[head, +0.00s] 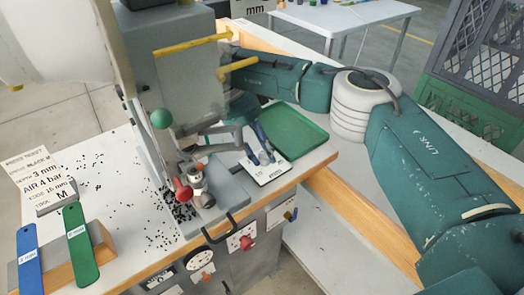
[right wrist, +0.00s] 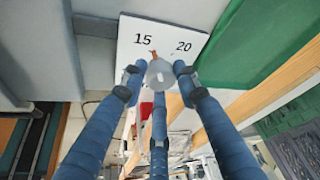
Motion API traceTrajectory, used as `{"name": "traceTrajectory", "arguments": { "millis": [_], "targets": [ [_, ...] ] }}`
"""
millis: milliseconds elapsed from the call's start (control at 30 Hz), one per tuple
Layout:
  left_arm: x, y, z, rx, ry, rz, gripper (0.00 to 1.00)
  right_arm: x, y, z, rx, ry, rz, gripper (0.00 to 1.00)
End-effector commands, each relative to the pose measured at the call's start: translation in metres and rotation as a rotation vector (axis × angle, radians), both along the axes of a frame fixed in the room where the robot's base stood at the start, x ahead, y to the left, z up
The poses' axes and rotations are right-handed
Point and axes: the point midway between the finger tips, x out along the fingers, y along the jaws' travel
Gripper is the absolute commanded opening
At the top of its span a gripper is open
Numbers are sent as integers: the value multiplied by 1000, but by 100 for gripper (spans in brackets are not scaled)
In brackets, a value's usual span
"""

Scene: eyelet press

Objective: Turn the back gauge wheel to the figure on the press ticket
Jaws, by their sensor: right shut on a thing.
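The back gauge wheel (right wrist: 160,75) is a small grey knob with an orange pointer, in front of a white dial plate (right wrist: 125,62) marked 15 and 20. The pointer stands between these figures, closer to 15. My right gripper (right wrist: 160,80) has its blue fingers closed around the wheel. In the head view, the gripper (head: 262,150) is over the dial plate (head: 275,176) and hides most of the wheel. The press ticket (head: 35,177) stands at the left; I read 3 mm, AIR 4 bar and a line like 16 mm, its label unclear. My left gripper is out of view.
The grey press (head: 185,85) with yellow bars and a green ball knob (head: 161,118) stands left of my gripper. A green tray (head: 290,132) lies close on the right. Small black eyelets are scattered on the bench. Blue and green strips (head: 80,245) rest at front left.

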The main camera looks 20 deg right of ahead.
Motion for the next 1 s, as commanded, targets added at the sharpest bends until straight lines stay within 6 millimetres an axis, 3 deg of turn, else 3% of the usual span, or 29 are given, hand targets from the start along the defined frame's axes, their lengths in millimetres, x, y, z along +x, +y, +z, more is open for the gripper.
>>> {"name": "traceTrajectory", "arguments": {
  "millis": [400, 933, 967, 1000],
  "targets": [
    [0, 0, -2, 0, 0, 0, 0, 1, -3, 2, -6, -5, 165, 4],
    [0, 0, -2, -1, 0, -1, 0, 1, -4, 3, -7, -7, 183, 4],
    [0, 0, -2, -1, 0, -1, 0, 2, -4, 3, -7, -7, 182, 36],
    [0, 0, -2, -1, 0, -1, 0, 2, -4, 3, -8, -8, 182, 44]
  ]
}}
